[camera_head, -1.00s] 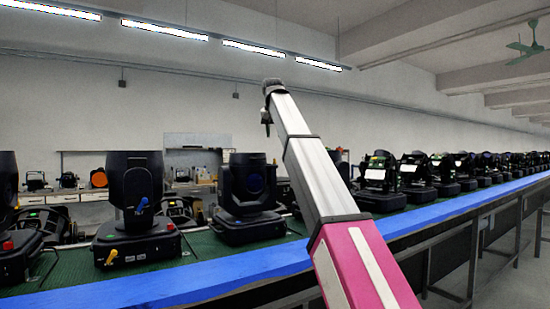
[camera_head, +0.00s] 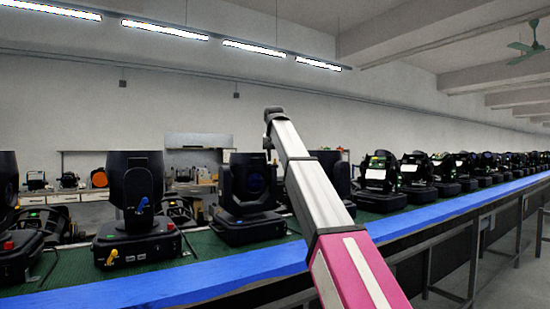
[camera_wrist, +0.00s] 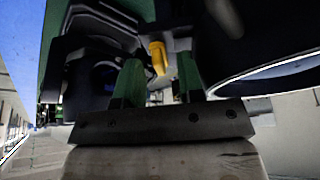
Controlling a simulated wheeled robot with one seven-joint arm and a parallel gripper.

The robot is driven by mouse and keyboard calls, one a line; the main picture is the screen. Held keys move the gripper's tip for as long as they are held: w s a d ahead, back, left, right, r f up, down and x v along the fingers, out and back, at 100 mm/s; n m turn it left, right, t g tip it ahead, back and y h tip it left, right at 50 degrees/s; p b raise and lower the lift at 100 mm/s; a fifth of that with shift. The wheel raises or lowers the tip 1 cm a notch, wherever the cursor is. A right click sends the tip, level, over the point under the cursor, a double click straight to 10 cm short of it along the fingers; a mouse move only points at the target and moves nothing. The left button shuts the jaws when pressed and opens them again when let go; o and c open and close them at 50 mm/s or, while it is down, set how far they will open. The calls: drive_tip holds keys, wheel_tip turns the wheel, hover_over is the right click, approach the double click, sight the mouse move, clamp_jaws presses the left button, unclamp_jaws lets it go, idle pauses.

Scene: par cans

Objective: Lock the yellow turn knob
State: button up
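In the wrist view, a yellow turn knob (camera_wrist: 158,57) shows between the two green fingertips of my gripper (camera_wrist: 159,61). The fingers are open, with a gap on both sides of the knob. I cannot tell how deep the knob sits between them. Dark fixture parts surround it. In the head view, a yellow knob (camera_head: 112,257) sits on the front of a black moving-head light's base (camera_head: 150,246); I cannot tell if it is the same one.
A blue knob (camera_head: 142,206) is on that light's yoke. Another black light (camera_head: 249,228) stands to its right, close by my arm. A row of lights runs along the green bench (camera_head: 200,247) with a blue edge (camera_head: 230,266). A red knob (camera_head: 8,246) is at far left.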

clamp_jaws()
drive_tip(key=n+y, duration=0.1)
drive_tip(key=n, duration=0.3)
drive_tip(key=shift+d+n+y, duration=0.1)
drive_tip(key=shift+n+y, duration=0.3)
drive_tip(key=n, duration=0.2)
drive_tip(key=n+g+y, duration=0.1)
drive_tip(key=n, duration=0.1)
drive_tip(key=shift+w+n+y, duration=0.1)
drive_tip(key=shift+n+y, duration=0.2)
drive_tip(key=n+g, duration=0.1)
drive_tip(key=n, duration=0.3)
drive_tip(key=shift+w+n+g+y, duration=0.1)
drive_tip(key=shift+n+g+y, duration=0.2)
drive_tip(key=shift+g+y, duration=0.1)
drive_tip(key=shift+n+g, duration=0.8)
drive_tip(key=shift+n, duration=1.2)
